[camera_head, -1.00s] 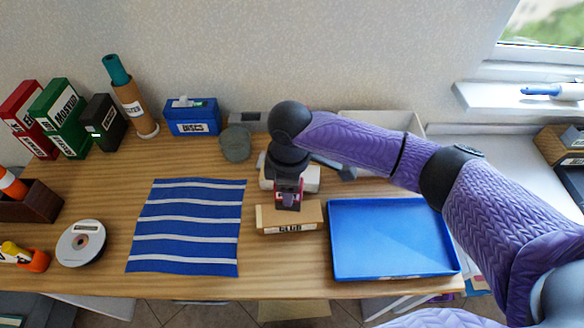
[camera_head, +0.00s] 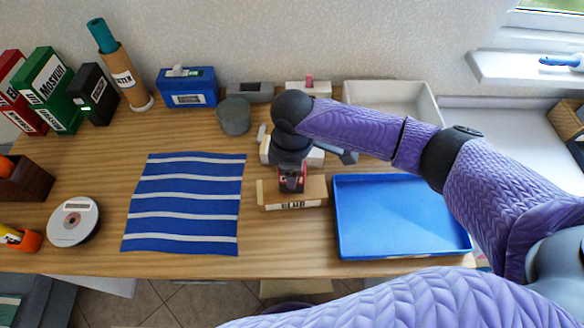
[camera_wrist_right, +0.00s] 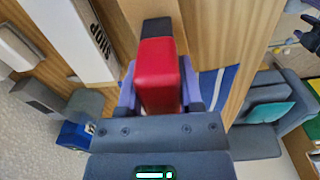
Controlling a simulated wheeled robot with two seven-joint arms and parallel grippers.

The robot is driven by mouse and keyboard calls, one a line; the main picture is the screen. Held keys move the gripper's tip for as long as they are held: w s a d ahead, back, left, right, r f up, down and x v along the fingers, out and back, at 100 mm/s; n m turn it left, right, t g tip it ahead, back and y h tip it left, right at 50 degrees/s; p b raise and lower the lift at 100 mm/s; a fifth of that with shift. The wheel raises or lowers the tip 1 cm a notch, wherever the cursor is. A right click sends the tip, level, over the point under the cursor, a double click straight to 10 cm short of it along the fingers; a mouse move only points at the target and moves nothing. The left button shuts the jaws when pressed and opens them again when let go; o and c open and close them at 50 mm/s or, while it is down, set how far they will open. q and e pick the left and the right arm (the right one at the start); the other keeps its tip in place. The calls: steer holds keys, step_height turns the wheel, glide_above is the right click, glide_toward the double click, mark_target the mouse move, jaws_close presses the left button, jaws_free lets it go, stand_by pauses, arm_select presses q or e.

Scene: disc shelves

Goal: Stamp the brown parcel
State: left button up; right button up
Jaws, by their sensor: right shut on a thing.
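The brown parcel (camera_head: 312,192) is a long low cardboard box with a lettered white label on its front side, on the wooden table left of the blue tray. My right gripper (camera_head: 291,177) is above it, pointing down. It is shut on a red stamp (camera_wrist_right: 160,75) with a dark end (camera_wrist_right: 157,27); its red part (camera_head: 291,183) also shows in the head view. The stamp's lower end is at the parcel's top; I cannot tell whether they touch. In the right wrist view the brown parcel (camera_wrist_right: 150,8) lies beyond the stamp's dark end.
The blue tray (camera_head: 400,253) is right of the parcel, the striped blue cloth (camera_head: 185,205) left. A white box (camera_head: 312,158) stands close behind, and a grey round pot (camera_head: 234,116) behind left. Boxes and a disc spindle (camera_head: 74,222) fill the left side.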

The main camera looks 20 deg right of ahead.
steer(key=shift+r, duration=0.1)
steer(key=shift+f, duration=0.2)
stand_by(0.5)
steer(key=shift+f, duration=0.15)
steer(key=shift+f, duration=0.15)
stand_by(0.5)
stand_by(0.8)
steer(key=shift+s+f, duration=0.1)
step_height(320, 180, up, 7)
steer(key=p, duration=0.8)
steer(key=shift+r, duration=0.2)
steer(key=shift+f, duration=0.15)
